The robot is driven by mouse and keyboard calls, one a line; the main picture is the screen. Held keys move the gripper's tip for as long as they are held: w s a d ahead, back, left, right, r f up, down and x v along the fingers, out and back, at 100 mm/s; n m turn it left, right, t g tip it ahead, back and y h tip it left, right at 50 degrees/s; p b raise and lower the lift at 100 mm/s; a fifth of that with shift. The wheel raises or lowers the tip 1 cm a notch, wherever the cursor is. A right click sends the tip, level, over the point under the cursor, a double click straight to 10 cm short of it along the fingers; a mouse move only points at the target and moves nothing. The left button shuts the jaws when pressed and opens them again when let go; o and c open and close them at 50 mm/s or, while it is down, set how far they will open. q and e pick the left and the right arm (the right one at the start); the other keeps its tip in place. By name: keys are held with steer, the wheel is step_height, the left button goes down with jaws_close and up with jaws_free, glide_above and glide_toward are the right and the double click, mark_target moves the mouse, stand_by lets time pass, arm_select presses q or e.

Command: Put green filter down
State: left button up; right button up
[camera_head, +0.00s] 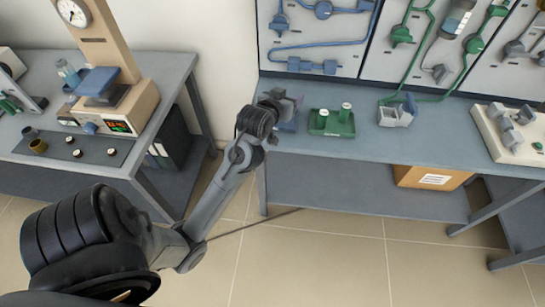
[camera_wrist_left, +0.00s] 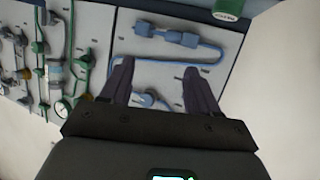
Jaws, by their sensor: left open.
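My left gripper (camera_head: 284,103) reaches over the left end of the back bench in the head view, beside a green tray (camera_head: 320,130). In the left wrist view my left gripper (camera_wrist_left: 158,82) shows two dark fingers spread apart, with nothing between them except the wall panel behind. Two small green cylinders with white tops, one on the left (camera_head: 323,114) and one on the right (camera_head: 345,108), stand upright in the tray. Which of them is the green filter, I cannot tell. A green piece with a white label (camera_wrist_left: 231,10) shows at the top edge of the wrist view. My right gripper is not in view.
Panels with blue and green tubing (camera_head: 320,42) stand behind the bench (camera_head: 420,142). A grey-white holder (camera_head: 396,113) stands right of the tray. A white fixture (camera_head: 510,133) is at the far right. A left bench (camera_head: 165,80) carries a gauge stand (camera_head: 115,45).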

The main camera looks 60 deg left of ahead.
arm_select(q)
steer(key=s+d+f+m+g+h, duration=0.25)
steer(key=s+d+f, duration=0.25)
steer(key=d+f, duration=0.35)
steer(key=s+d+f+m+g+h, duration=0.2)
steer(key=s+d+f+m+h, duration=0.15)
steer(key=d+f, duration=0.45)
steer(key=s+d+f+m+g+h, duration=0.1)
steer(key=s+d+f+m+g, duration=0.2)
steer(key=s+d, duration=0.9)
steer(key=shift+s+f+g+h, duration=0.45)
steer(key=shift+s+f, duration=0.25)
steer(key=shift+f, duration=0.2)
steer(key=shift+r, duration=0.1)
step_height(320, 180, up, 52)
steer(key=p, duration=5.2)
steer(key=shift+r+p, duration=0.25)
steer(key=shift+p, duration=0.1)
